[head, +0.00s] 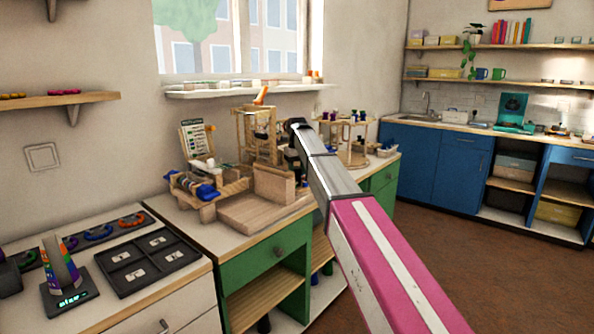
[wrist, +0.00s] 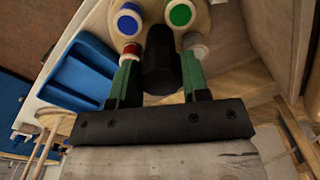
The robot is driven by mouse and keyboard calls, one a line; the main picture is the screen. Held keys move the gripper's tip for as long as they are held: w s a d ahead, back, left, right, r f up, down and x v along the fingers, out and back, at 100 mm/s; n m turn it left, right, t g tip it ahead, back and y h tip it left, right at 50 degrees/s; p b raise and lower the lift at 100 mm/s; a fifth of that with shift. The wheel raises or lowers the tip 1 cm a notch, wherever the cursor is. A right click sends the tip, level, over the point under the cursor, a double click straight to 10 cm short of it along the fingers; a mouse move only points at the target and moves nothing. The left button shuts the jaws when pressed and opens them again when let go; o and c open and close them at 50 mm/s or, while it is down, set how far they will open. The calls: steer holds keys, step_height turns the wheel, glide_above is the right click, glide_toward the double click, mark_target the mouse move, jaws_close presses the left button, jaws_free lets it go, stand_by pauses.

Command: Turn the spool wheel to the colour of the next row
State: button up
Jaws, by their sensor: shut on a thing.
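The spool wheel (head: 355,122) stands on the worktop behind my arm in the head view, a wooden stand with coloured spools around its top. In the wrist view its pale disc (wrist: 160,10) carries a blue spool (wrist: 127,20), a green spool (wrist: 181,13), a red spool (wrist: 131,48) and a grey spool (wrist: 195,47). My gripper (wrist: 160,62) is shut on a dark upright knob (wrist: 160,45) between its green fingers. The fingers are hard to make out in the head view. A pattern card (head: 196,138) stands at the left; its rows are too small to read.
A wooden loom-like frame (head: 258,135) and a wooden tray (head: 250,215) stand left of my arm. A blue tray (wrist: 75,78) lies beside the wheel in the wrist view. A black sorting tray (head: 150,262) and a striped cone (head: 62,268) are on the nearer counter.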

steer(key=m, duration=0.4)
steer(key=shift+m, duration=0.4)
stand_by(0.4)
steer(key=o, duration=0.9)
steer(key=shift+r, duration=0.15)
step_height(320, 180, up, 11)
steer(key=shift+f, duration=0.2)
